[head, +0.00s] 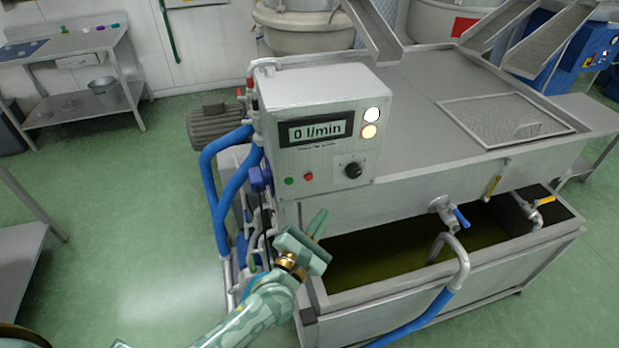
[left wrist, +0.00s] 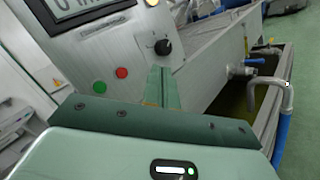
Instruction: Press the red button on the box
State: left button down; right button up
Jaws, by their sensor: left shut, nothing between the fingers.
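The box (head: 326,134) is a light grey control box with a display reading "0 l/min". It stands at the left end of the metal machine. The red button (head: 309,177) is on the lower part of its front, right of a green button (head: 289,181) and left of a black knob (head: 353,170). It also shows in the left wrist view (left wrist: 122,72). My left gripper (head: 322,222) is shut and empty, below the box front and apart from the red button. Its closed fingers show in the left wrist view (left wrist: 160,86), lower right of the red button. My right gripper is not in view.
A tank (head: 400,297) with dark greenish liquid lies below the machine, with taps and blue hoses (head: 215,205) around it. A grey motor (head: 214,126) sits left of the box. A metal table (head: 62,44) stands at the back left. The green floor at left is clear.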

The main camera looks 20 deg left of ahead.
aim_at(309, 178)
pick_arm(q)
jog(key=shift+w+a+b, duration=0.5)
jog(key=shift+w+a, duration=0.35)
jog(key=shift+w, duration=0.35)
jog(key=shift+w+a+b, duration=0.55)
jog(key=shift+w+a, duration=0.25)
jog(key=shift+w, duration=0.45)
jog(key=shift+w+a+b, duration=0.5)
jog(key=shift+w+a, duration=0.35)
jog(key=shift+w, duration=0.35)
jog(key=shift+w+a, duration=0.25)
jog(key=shift+w, duration=0.1)
jog(key=shift+w+a, duration=0.2)
jog(key=shift+w, duration=0.1)
jog(key=shift+s+d, duration=0.4)
jog(key=shift+s, duration=0.3)
